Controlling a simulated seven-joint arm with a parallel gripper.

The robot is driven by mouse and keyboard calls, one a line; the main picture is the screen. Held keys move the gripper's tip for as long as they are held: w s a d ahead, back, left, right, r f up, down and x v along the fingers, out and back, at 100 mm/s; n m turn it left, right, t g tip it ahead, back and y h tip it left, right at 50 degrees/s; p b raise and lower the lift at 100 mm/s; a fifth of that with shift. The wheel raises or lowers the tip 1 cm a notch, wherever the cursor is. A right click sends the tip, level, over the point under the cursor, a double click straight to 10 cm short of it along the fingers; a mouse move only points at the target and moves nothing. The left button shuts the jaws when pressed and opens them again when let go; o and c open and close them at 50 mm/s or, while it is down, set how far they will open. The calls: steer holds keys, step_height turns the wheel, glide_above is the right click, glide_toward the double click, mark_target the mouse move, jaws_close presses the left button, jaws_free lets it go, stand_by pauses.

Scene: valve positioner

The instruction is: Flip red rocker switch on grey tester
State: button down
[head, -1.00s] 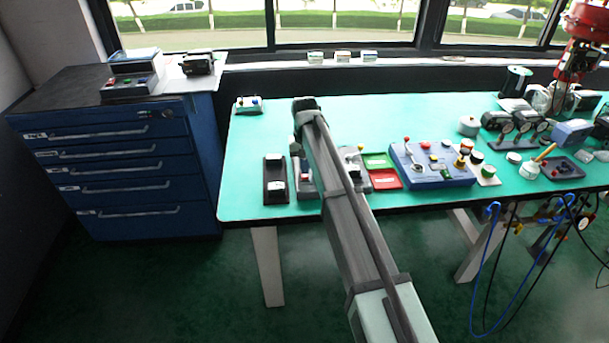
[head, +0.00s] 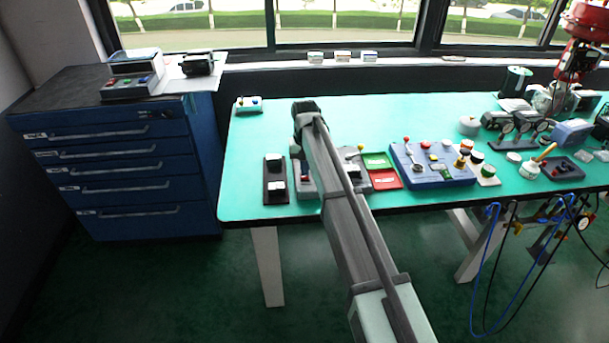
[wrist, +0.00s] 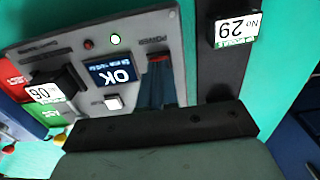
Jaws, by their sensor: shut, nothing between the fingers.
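The grey tester (wrist: 138,42) fills the upper middle of the wrist view. It bears a blue screen reading OK (wrist: 112,72), a lit green lamp (wrist: 115,38), a dim red lamp (wrist: 88,44) and a white button (wrist: 113,102). The red rocker switch (wrist: 158,58) shows as a thin red strip by the POWER label, mostly hidden by my fingertips. My gripper (wrist: 158,78) is shut and empty, its tips at the switch; I cannot tell whether they touch it. In the head view the tester (head: 308,190) is partly behind my arm.
Another tagged block (wrist: 45,90) is on the other side. A green and a red tray (head: 384,180) and a blue control box (head: 408,172) lie to the right. The bench behind is mostly clear.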

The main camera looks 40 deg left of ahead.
steer(key=shift+f, duration=0.6)
stand_by(0.4)
steer(key=shift+r, duration=3.55)
